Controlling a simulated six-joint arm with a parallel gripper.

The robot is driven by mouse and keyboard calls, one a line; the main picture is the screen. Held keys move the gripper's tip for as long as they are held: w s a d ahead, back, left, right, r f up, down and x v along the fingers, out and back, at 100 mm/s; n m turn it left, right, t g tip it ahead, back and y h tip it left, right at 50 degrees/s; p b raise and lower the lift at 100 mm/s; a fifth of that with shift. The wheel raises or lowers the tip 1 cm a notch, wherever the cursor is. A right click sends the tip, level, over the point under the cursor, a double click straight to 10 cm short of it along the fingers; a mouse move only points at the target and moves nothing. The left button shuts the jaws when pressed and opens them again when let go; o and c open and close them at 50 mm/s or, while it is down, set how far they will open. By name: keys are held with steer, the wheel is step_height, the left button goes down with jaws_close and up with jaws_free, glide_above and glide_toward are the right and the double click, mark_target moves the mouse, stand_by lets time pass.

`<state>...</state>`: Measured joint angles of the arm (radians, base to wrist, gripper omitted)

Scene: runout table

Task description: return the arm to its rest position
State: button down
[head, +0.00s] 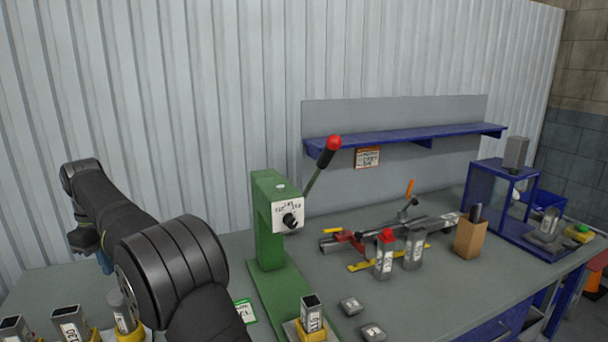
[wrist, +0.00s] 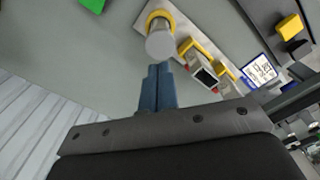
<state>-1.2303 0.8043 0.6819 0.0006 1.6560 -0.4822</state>
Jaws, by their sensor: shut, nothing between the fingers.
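My gripper shows in the wrist view, where its two blue fingers (wrist: 157,72) are together with nothing between them. In the head view its blue fingertips (head: 106,263) show small at the left, below my dark arm, over the bench. In the wrist view a grey cylinder (wrist: 160,45) in a yellow holder appears just past the fingertips. I cannot tell the gap between them. My arm hides part of the bench in the head view.
A green press (head: 268,230) with a red-knobbed lever stands mid-bench. Tubes in yellow holders (head: 130,336) stand at the front left. A blue shelf (head: 400,139) hangs behind.

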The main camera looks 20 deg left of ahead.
steer(key=s+d+r+m+t+y, duration=0.1)
steer(key=s+d+r+m+y, duration=0.15)
steer(key=r+m, duration=0.35)
steer(key=s+d+r+m+t+y, duration=0.1)
steer(key=d+r+m, duration=0.2)
steer(key=r, duration=0.5)
steer(key=shift+h, duration=0.35)
steer(key=x, duration=1.7)
steer(key=shift+a+f, duration=0.25)
steer(key=shift+f, duration=0.65)
